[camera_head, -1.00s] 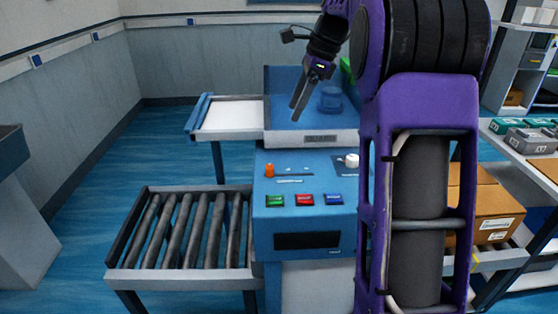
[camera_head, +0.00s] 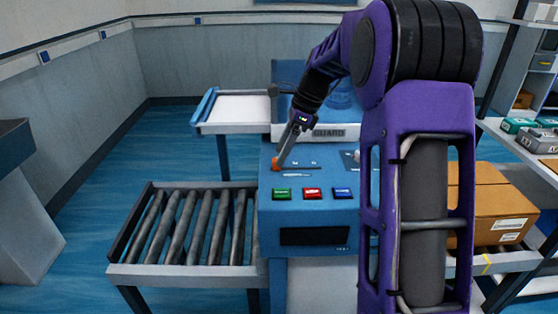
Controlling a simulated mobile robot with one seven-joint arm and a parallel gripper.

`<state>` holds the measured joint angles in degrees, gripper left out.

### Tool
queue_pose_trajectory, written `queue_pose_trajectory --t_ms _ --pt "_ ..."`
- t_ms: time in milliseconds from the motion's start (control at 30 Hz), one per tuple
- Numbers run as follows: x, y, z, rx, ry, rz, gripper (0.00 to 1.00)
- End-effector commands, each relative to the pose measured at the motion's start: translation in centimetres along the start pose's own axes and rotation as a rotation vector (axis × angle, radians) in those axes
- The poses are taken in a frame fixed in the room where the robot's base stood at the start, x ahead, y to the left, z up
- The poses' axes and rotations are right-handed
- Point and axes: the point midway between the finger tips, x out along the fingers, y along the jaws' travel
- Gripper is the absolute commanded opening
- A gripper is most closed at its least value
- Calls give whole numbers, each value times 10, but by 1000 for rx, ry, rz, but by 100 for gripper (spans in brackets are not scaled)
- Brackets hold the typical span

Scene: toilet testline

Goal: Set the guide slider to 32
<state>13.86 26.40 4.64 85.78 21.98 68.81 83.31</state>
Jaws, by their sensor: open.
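The guide slider, a small orange knob (camera_head: 275,164), sits at the left end of a dark slot (camera_head: 300,167) on the sloped top of the blue console (camera_head: 265,215). My gripper (camera_head: 280,158) points down at the knob, its fingertips right at it and partly covering it. The jaws are open, but the gap between the fingers is too small to see. I cannot tell whether the fingers touch the knob or stand around it. The scale marks by the slot are too small to read.
Green (camera_head: 282,194), red (camera_head: 313,193) and blue (camera_head: 343,193) buttons lie just in front of the slot. A white dial (camera_head: 356,155) at the right is partly hidden by my arm. A guard panel (camera_head: 330,131) rises behind. A roller conveyor (camera_head: 185,228) stands at the left.

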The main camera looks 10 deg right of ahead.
Motion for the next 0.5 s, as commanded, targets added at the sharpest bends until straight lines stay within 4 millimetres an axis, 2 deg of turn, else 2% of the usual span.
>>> queue_pose_trajectory --t_ms 33,200,500 --pt "9 0 0 0 0 2 62" --pt "22 0 0 0 0 0 62" --pt "24 0 0 0 0 -1 62"
